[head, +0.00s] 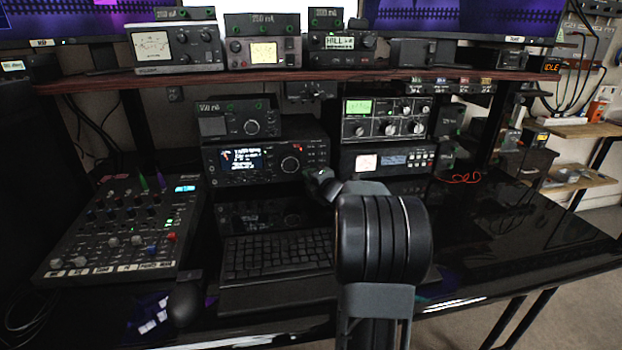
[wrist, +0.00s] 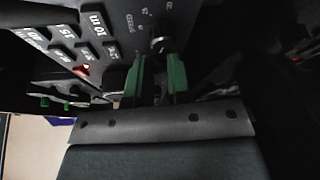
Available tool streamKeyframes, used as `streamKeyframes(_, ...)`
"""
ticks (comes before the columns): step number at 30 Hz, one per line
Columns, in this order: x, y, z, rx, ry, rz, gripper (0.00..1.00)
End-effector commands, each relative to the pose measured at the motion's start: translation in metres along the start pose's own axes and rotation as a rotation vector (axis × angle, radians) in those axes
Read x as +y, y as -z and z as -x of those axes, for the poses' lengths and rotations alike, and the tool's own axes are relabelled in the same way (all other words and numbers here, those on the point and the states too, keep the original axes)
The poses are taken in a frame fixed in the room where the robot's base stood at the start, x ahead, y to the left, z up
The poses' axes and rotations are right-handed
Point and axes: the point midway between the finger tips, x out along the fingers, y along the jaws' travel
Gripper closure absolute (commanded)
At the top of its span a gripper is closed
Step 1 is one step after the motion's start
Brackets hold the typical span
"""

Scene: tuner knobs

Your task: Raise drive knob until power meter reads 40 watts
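My gripper (head: 318,180) reaches to the lower right of the black radio (head: 262,160) with the lit screen in the head view. In the wrist view, its two green fingers (wrist: 157,75) stand apart, pointing at a dark panel (wrist: 120,35). A small dark knob (wrist: 161,43) sits just past the fingertips, in line with the gap. I cannot tell if they touch it, and its label is not readable as drive. Several needle-type meters show, one pale dial (head: 152,45) at upper left and one (head: 367,162) at right. Their readings are too small to tell.
White-labelled buttons (wrist: 82,35) and a red light (wrist: 85,68) lie left of the fingers. A shelf (head: 330,74) of devices runs above. The desk's right side (head: 520,235) is clear.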

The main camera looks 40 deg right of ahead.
Motion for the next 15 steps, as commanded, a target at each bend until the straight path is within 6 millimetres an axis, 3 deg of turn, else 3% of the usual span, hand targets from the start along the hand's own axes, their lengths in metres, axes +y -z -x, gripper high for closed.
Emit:
streamKeyframes(3,-0.001,0.0,0.0,-0.001,0.001,0.0,0.72)
streamKeyframes(10,0.0,0.0,0.001,0.0,0.001,0.001,0.72)
streamKeyframes(15,0.001,-0.001,0.017,-0.001,0.001,0.001,0.72)
